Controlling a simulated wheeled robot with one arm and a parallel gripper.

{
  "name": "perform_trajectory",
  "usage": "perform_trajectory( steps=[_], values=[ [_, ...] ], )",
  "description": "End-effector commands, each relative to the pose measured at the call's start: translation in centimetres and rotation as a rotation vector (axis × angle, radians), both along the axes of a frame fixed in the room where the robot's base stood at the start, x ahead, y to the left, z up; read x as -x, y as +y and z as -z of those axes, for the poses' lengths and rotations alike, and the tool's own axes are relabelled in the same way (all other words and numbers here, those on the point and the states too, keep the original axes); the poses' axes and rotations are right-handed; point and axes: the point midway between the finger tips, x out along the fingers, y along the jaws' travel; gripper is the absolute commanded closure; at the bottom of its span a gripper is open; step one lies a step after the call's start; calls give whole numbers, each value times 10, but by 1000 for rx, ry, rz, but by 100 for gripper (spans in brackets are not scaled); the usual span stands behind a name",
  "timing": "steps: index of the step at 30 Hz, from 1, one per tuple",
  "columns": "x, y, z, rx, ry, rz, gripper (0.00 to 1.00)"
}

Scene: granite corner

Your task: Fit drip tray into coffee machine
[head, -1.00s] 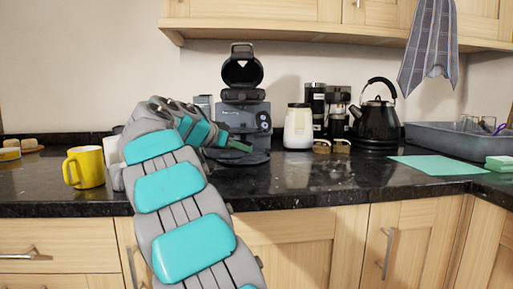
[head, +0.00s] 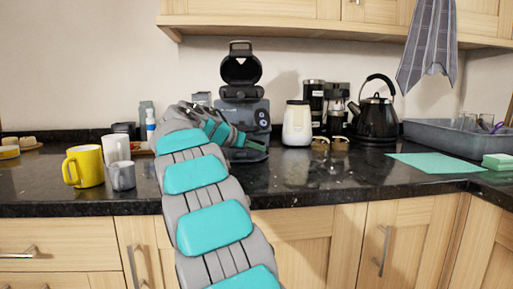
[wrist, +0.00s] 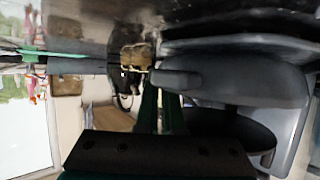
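The dark coffee machine (head: 243,108) stands against the back wall with its lid raised. A dark, flat, round-edged piece (head: 256,156) shows low at its front; I cannot tell whether this is the drip tray or the machine's base. My gripper (head: 256,146) is just in front of the machine, pointing right, above that piece. In the wrist view, my two green fingers (wrist: 160,105) lie close together, with a narrow gap between them. A grey rounded part (wrist: 230,78) is beside their tips. Whether the fingers hold anything is unclear. My arm hides the machine's lower left.
A cream jar (head: 297,124), black canisters (head: 314,105) and a kettle (head: 377,118) stand to the right. A yellow mug (head: 84,166), white cup (head: 116,148) and grey cup (head: 122,176) stand left. The front middle of the counter is clear.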

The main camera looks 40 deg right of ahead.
Motion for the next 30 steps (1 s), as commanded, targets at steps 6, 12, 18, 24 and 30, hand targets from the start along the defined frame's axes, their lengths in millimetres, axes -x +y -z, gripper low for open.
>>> perform_trajectory(
  steps=[6,12,18,24,30],
  values=[
    [0,0,1,1,-1,-1,100],
    [0,0,2,0,0,-1,87],
    [0,0,2,0,0,-1,66],
    [0,0,2,0,0,-1,66],
    [0,0,-3,0,0,-1,66]
  ],
)
